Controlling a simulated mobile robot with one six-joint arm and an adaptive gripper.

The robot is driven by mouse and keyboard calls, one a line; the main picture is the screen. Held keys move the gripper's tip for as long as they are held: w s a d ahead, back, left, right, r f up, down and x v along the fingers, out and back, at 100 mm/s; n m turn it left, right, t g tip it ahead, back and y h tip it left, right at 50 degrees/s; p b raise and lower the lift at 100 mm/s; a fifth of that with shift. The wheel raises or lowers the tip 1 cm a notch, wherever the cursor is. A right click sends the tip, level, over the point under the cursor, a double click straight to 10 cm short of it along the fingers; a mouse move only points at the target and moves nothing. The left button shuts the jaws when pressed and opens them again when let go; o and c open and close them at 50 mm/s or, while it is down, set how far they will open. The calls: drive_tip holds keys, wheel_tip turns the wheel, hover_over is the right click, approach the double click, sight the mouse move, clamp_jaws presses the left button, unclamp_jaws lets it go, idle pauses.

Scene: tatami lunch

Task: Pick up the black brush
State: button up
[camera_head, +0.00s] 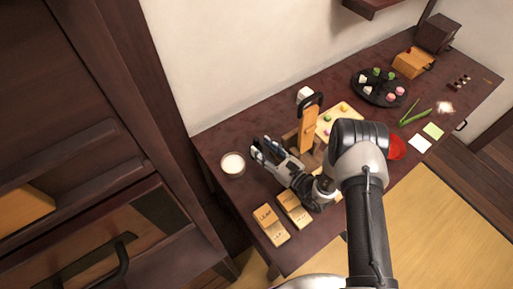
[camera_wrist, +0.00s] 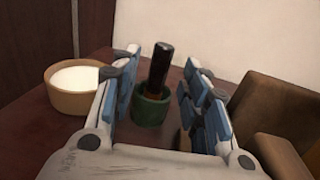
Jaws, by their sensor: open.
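The black brush (camera_wrist: 159,65) shows in the wrist view as a dark upright stick with a brownish lower part. It stands, slightly tilted, in a small green cup (camera_wrist: 151,109). My gripper (camera_wrist: 161,58) is open, with one finger to the left of the brush and one to the right; I see gaps on both sides. In the head view my gripper (camera_head: 262,147) is low over the left part of the dark table (camera_head: 222,140). There the brush and green cup cannot be made out behind the gripper.
A tan bowl with white contents (camera_wrist: 76,87) stands left of the gripper. Wooden blocks (camera_wrist: 270,107) stand close on the right. In the head view, labelled wooden pieces (camera_head: 270,226) lie in front, and a black tray (camera_head: 360,91) with sweets stands farther right.

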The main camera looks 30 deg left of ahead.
sight(258, 145)
drive_tip(key=x, duration=0.3)
drive_tip(key=shift+f+b, duration=0.15)
drive_tip(key=shift+b, duration=0.15)
drive_tip(key=shift+w+a, duration=0.15)
drive_tip(key=shift+a, duration=0.3)
drive_tip(key=shift+c, duration=0.5)
clamp_jaws()
